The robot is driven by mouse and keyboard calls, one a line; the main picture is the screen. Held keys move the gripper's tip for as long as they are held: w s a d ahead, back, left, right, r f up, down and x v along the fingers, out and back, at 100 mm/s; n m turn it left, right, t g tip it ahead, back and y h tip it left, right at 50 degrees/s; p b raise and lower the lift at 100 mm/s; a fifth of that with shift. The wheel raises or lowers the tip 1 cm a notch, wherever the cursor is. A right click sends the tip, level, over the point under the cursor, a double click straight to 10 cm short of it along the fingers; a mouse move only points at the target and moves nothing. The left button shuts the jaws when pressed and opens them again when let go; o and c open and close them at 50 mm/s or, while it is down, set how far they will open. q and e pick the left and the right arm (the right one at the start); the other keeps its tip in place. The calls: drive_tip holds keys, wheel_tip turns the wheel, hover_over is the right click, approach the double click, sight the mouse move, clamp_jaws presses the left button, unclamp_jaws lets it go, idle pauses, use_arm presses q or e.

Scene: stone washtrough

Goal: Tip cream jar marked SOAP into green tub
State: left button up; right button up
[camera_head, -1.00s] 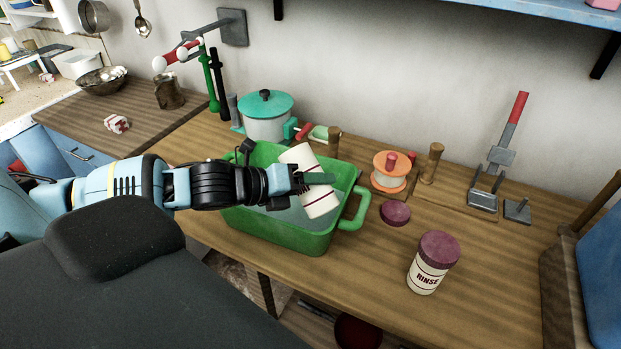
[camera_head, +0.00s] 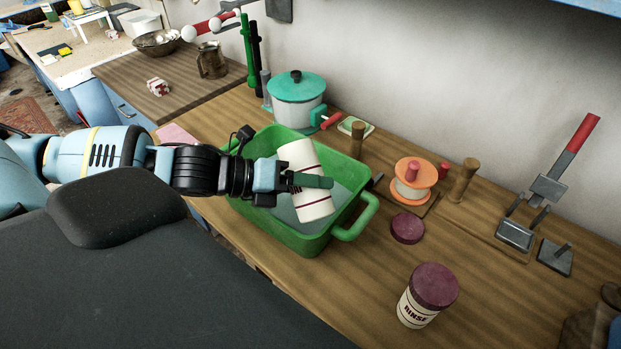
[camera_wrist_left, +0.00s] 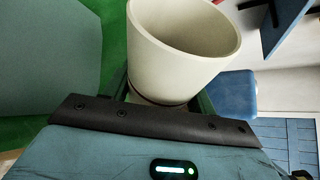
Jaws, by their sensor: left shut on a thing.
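My left gripper (camera_head: 300,182) is shut on a cream jar (camera_head: 304,205) with dark red bands. It holds the jar tilted over the green tub (camera_head: 343,232). No lettering shows on the side of the jar turned to me now. In the left wrist view the jar (camera_wrist_left: 185,60) is lidless, its open mouth facing the camera, and its visible inside wall looks bare. The tub holds greyish water (camera_head: 283,209). A loose dark red lid (camera_head: 407,228) lies on the wooden counter right of the tub. My right gripper is not in view.
A cream jar marked RINSE (camera_head: 418,308), with its dark red lid on, stands at the front right. A teal-lidded pot (camera_head: 298,103), an orange spool (camera_head: 412,180) and wooden pegs (camera_head: 463,179) stand behind. Bare counter (camera_head: 510,295) lies right of the RINSE jar.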

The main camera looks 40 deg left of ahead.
use_arm(q)
drive_tip(key=shift+s+r, duration=0.1)
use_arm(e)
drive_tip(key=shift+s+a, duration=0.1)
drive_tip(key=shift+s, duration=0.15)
use_arm(q)
drive_tip(key=shift+r, duration=0.15)
drive_tip(key=shift+r+m+y+p, duration=0.3)
drive_tip(key=shift+m+y+p, duration=0.2)
drive_tip(key=shift+m+p, duration=0.3)
drive_tip(key=shift+a+f, duration=0.1)
drive_tip(key=shift+f, duration=0.1)
drive_tip(key=shift+m+t+y, duration=0.3)
drive_tip(key=shift+m+y, duration=0.2)
drive_tip(key=shift+m, duration=0.1)
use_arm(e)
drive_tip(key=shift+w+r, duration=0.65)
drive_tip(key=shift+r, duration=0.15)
use_arm(q)
drive_tip(key=shift+a+f, duration=0.1)
